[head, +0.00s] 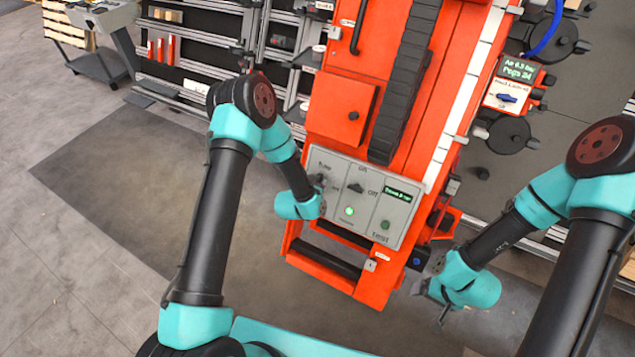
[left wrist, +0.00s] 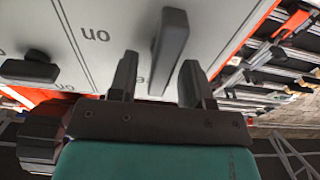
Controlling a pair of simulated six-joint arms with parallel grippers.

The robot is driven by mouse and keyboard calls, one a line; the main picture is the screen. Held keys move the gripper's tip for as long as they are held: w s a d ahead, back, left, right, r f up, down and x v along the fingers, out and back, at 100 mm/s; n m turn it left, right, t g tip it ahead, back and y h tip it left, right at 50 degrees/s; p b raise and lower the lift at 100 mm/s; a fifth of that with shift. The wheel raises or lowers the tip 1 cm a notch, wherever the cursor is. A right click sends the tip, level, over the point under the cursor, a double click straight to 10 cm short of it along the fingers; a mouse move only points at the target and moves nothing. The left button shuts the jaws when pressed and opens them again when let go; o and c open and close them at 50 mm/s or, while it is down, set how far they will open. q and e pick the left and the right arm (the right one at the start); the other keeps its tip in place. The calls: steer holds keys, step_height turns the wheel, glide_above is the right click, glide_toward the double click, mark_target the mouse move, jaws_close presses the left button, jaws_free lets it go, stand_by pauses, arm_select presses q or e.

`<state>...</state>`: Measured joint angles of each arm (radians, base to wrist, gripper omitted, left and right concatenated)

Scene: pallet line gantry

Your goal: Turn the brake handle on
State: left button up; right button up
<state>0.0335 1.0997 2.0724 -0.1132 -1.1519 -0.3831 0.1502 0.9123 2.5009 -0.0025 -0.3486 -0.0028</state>
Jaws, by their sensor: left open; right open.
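The grey control panel (head: 371,216) is on the front of the red machine. At its left side, a dark grey bar handle (left wrist: 172,45) stands out from the panel in the left wrist view. Its label is too small to read surely, so I cannot confirm it is the brake handle. My left gripper (head: 318,190) is at that handle and mostly hides it in the head view. Its open fingers (left wrist: 160,78) are on either side of the handle's lower end, with gaps visible. My right gripper (head: 437,295) is open and empty, low at the right of the machine.
A dark knob (head: 355,187) marked On and Off sits right of my left gripper. A green lamp (head: 349,211) and a small display (head: 398,195) are also on the panel. A box with a blue knob (head: 507,98) is at the right. Grey floor is clear at left.

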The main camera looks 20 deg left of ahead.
arm_select(q)
steer(key=shift+w+d, duration=0.1)
steer(key=shift+w, duration=0.1)
jaws_close()
stand_by(0.4)
